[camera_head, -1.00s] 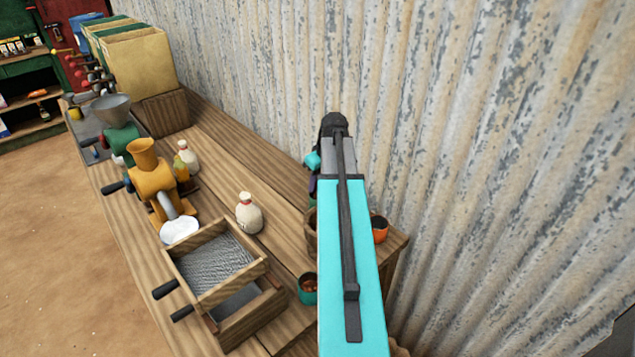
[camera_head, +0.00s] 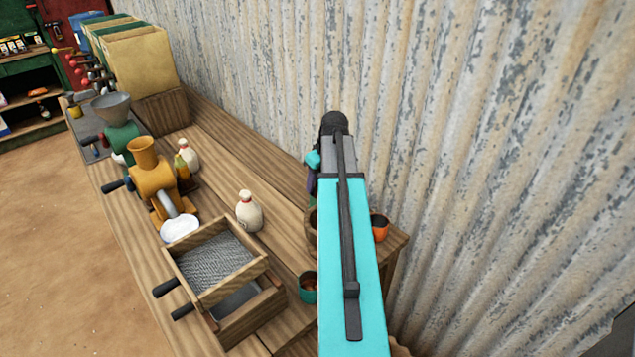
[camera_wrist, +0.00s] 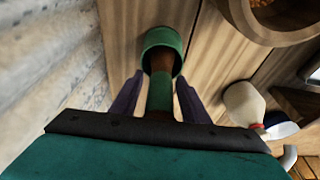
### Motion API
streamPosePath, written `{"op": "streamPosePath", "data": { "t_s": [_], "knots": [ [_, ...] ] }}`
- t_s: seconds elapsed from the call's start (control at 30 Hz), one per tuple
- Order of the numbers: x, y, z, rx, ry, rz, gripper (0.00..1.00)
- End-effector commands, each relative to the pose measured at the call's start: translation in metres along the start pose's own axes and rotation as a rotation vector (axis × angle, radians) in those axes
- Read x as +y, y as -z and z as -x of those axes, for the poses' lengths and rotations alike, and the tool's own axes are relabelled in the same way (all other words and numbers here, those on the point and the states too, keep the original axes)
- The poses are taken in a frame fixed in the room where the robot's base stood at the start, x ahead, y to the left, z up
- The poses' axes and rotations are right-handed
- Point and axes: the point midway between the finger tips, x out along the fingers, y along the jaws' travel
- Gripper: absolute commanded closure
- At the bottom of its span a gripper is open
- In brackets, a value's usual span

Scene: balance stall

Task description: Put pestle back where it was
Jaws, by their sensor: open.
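In the wrist view, the pestle (camera_wrist: 160,92) shows as a green shaft with a brown part beyond it, reaching into or over a round green cup-like vessel (camera_wrist: 153,41). I cannot tell whether it touches the vessel's inside. My gripper (camera_wrist: 158,92) is open, with one dark purple finger on each side of the green shaft. Gaps show between the fingers and the shaft. In the head view my arm hides most of the gripper and the pestle.
A wooden bowl (camera_wrist: 240,18) and a cream bottle (camera_wrist: 243,103) lie to the right in the wrist view. In the head view, an orange cup (camera_head: 380,228), a teal cup (camera_head: 308,287) and a wooden sieve box (camera_head: 262,268) stand on the bench. A corrugated wall (camera_head: 500,130) runs close behind.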

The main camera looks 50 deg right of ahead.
Motion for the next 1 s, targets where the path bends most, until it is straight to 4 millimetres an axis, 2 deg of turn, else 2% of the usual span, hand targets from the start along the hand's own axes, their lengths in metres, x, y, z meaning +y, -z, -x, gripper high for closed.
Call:
{"op": "streamPosePath", "data": {
  "t_s": [0.27, 1.0],
  "knots": [
    [0.001, 0.000, 0.018, 0.001, -0.001, -0.001, 0.58],
    [0.001, 0.000, 0.100, 0.002, -0.002, 0.000, 0.58]
  ]
}}
